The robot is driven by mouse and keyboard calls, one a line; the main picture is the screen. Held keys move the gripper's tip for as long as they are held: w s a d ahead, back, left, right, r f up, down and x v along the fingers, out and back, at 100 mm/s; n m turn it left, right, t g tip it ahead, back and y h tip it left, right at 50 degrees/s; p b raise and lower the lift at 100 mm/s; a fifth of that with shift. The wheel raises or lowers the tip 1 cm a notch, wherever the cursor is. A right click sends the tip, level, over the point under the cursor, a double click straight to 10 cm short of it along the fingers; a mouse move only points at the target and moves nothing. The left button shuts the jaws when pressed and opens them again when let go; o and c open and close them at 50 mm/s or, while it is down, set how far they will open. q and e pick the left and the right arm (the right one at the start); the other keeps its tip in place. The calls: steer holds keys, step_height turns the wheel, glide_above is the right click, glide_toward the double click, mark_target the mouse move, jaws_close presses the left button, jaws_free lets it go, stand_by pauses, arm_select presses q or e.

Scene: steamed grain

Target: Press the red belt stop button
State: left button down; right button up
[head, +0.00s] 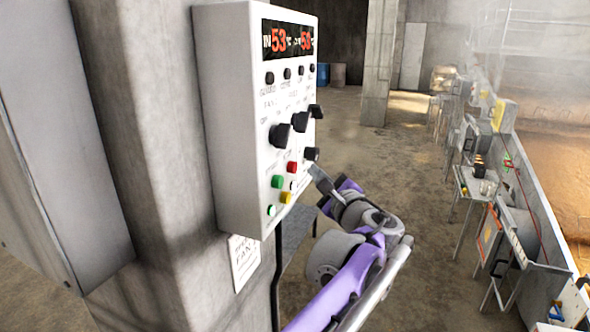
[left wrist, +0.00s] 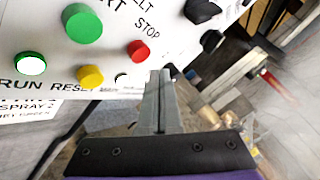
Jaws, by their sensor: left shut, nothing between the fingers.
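The red belt stop button (head: 292,167) sits on the lower part of a white control panel (head: 235,110) in the head view. It also shows in the left wrist view (left wrist: 138,50), under the printed word STOP. A green button (head: 278,181) is to its lower left and a yellow button (head: 286,197) is below it. My left gripper (head: 318,172) is shut and empty, just right of the buttons. In the left wrist view its fingers (left wrist: 160,78) point toward the panel, with their tips below and right of the red button. Contact with the panel cannot be told. My right gripper is not in view.
The panel hangs on a concrete pillar (head: 150,130), with several black knobs (head: 280,135) above the buttons. A row of small tables (head: 478,188) and a grain trough (head: 545,150) run along the right. Open floor lies between.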

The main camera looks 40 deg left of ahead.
arm_select(q)
steer(key=shift+a, duration=0.7)
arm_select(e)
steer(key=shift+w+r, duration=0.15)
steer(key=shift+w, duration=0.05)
arm_select(q)
steer(key=shift+s, duration=0.1)
steer(key=shift+a, duration=0.15)
stand_by(1.2)
steer(key=shift+a, duration=0.25)
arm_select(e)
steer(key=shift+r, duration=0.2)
arm_select(q)
steer(key=shift+s+a, duration=0.2)
steer(key=shift+a, duration=0.3)
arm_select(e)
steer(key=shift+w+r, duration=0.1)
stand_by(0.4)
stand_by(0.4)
arm_select(q)
steer(key=shift+w+d+p, duration=0.2)
steer(key=shift+d+p, duration=0.15)
steer(key=shift+d, duration=0.55)
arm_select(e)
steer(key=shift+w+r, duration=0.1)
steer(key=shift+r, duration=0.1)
